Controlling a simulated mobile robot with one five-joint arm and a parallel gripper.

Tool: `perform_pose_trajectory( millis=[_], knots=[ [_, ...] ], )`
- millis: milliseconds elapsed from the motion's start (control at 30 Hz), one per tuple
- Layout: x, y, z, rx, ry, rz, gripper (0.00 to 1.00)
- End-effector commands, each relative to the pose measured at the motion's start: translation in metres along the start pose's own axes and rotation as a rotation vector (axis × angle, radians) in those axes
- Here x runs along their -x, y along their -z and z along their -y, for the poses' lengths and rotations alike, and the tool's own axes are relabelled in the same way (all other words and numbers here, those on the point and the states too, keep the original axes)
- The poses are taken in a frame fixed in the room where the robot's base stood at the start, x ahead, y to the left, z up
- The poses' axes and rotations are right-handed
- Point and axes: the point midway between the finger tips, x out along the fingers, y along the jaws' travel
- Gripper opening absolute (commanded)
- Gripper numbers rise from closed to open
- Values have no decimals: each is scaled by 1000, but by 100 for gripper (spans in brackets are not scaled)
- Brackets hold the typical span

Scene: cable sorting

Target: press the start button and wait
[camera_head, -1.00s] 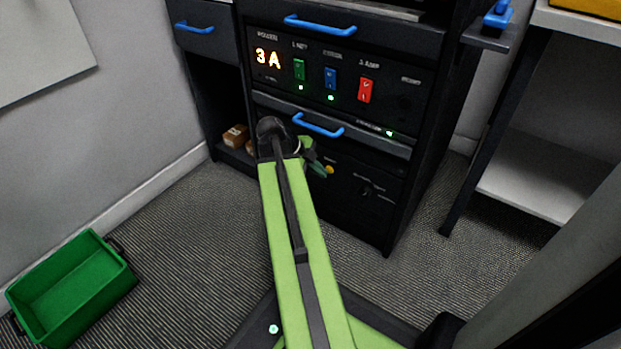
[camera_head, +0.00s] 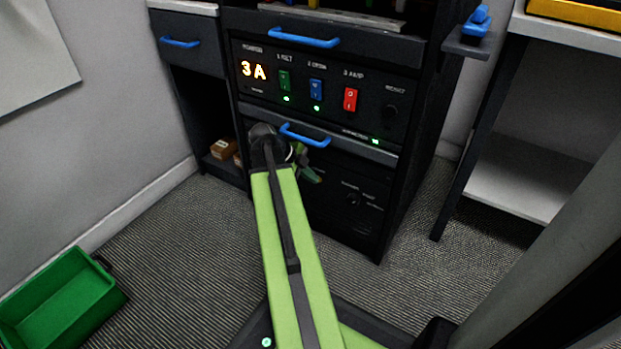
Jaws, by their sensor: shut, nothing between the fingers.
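The black cabinet (camera_head: 325,215) stands ahead, with a lower front panel below its blue-handled drawer. My gripper (camera_head: 313,176) is at this lower panel, shut and seen from behind, largely covered by my arm's wrist. No button shows clearly beside it; the spot around the fingertips is hidden. I cannot tell whether the fingertips touch the panel. A dark knob (camera_head: 353,199) with small lettering sits right of the gripper.
Green lamps glow under the green and blue switches. A blue drawer handle (camera_head: 305,135) is just above my gripper. A green crate (camera_head: 62,305) lies on the floor at left. A white shelf (camera_head: 515,178) stands at right. Small brown boxes (camera_head: 223,148) sit in the left cubby.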

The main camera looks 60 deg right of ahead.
Motion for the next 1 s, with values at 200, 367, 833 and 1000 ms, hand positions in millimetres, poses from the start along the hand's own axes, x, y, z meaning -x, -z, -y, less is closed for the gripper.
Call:
perform_pose_trajectory(
  millis=[200, 367, 833, 1000],
  knots=[
    [12, 3, -21, -2, 14, -1, 0],
    [53, 6, -30, -1, 6, 0, 0],
    [120, 2, -36, -2, 2, -1, 0],
    [120, 1, -37, -2, 2, -1, 0]
  ],
)
